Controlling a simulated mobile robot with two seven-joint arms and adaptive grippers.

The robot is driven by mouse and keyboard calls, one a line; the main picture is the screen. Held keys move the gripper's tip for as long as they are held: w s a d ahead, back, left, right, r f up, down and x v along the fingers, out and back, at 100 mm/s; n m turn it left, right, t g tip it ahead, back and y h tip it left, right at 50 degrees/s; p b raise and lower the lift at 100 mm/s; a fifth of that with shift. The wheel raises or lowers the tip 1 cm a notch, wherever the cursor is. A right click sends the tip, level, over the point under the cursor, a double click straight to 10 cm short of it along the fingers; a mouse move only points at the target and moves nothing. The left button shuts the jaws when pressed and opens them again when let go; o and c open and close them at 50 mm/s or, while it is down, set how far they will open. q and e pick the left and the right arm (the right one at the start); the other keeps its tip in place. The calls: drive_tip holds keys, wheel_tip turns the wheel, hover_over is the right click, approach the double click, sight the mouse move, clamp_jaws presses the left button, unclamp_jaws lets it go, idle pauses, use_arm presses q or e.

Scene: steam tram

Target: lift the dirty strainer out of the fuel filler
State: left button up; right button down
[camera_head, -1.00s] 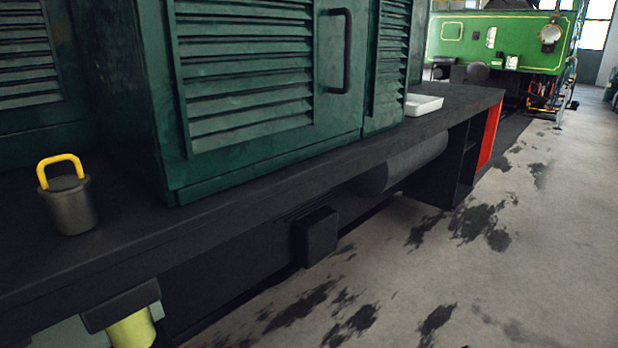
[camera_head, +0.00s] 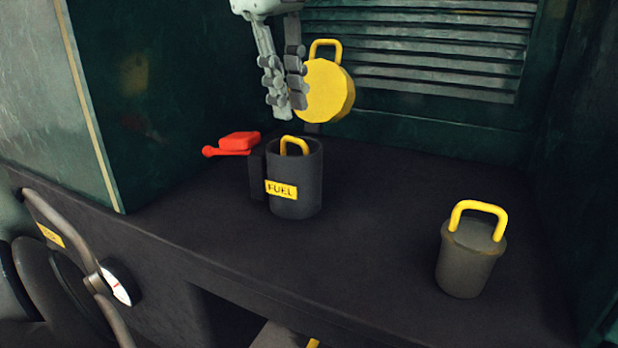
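The fuel filler (camera_head: 309,191) is a dark upright cylinder with a yellow FUEL label, standing on the black running plate. Its mouth is open. A yellow loop handle of the strainer (camera_head: 294,144) shows in the mouth; the strainer's body is hidden inside. The round yellow filler cap (camera_head: 324,93) stands tilted up behind the mouth. My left gripper (camera_head: 289,106) points down above the filler, in front of the cap, apart from the handle. It holds nothing, and a narrow gap shows between its fingers. My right gripper is not in view.
A grey strainer (camera_head: 468,262) with a yellow handle stands on the plate (camera_head: 380,235) at the right. A red object (camera_head: 238,143) lies left of the filler. Green walls close in the left and back. A pipe (camera_head: 72,232) and gauge (camera_head: 119,284) are at lower left.

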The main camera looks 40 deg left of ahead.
sight(297, 139)
use_arm(q)
drive_tip(key=f, duration=0.2)
drive_tip(key=w+f, duration=0.1)
drive_tip(key=f, duration=0.2)
drive_tip(key=shift+w+f+p, duration=0.15)
drive_tip(key=shift+f+p, duration=0.15)
clamp_jaws()
